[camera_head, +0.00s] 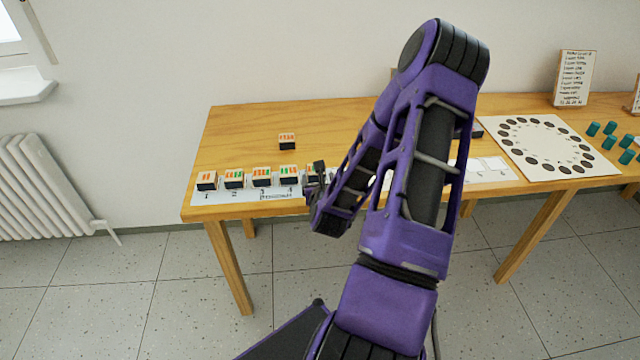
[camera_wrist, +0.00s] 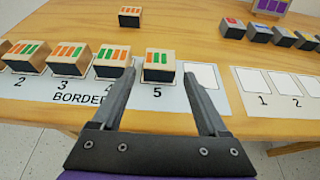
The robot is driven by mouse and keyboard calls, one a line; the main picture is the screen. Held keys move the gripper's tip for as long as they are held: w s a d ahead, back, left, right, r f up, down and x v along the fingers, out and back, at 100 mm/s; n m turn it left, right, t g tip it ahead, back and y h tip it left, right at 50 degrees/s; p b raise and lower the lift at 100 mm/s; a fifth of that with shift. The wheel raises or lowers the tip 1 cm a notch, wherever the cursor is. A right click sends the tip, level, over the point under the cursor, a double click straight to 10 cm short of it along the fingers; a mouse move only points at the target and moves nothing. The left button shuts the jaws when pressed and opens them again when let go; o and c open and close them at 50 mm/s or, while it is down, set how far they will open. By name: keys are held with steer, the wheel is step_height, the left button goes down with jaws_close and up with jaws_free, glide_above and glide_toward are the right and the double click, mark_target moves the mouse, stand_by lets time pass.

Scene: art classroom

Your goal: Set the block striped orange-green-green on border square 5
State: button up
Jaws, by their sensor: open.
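A dark-sided block with a pale top (camera_wrist: 158,66) sits on the border strip (camera_wrist: 140,93) just above the printed 5. Its top stripes look orange then green, with the last hard to make out. My gripper (camera_wrist: 160,75) is open, with one fingertip to each side of this block's near end. I cannot tell if either finger touches it. In the head view my gripper (camera_head: 318,178) is over the strip's right part and largely hides that block.
Several similar striped blocks, such as one by the 3 (camera_wrist: 68,58), stand in a row to the left. A loose orange-striped block (camera_wrist: 130,15) lies behind. An empty white square (camera_wrist: 203,77) is to the right, then another numbered strip (camera_wrist: 280,92). A dotted board (camera_head: 535,147) lies farther right.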

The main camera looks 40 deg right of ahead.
steer(key=shift+v, duration=2.3)
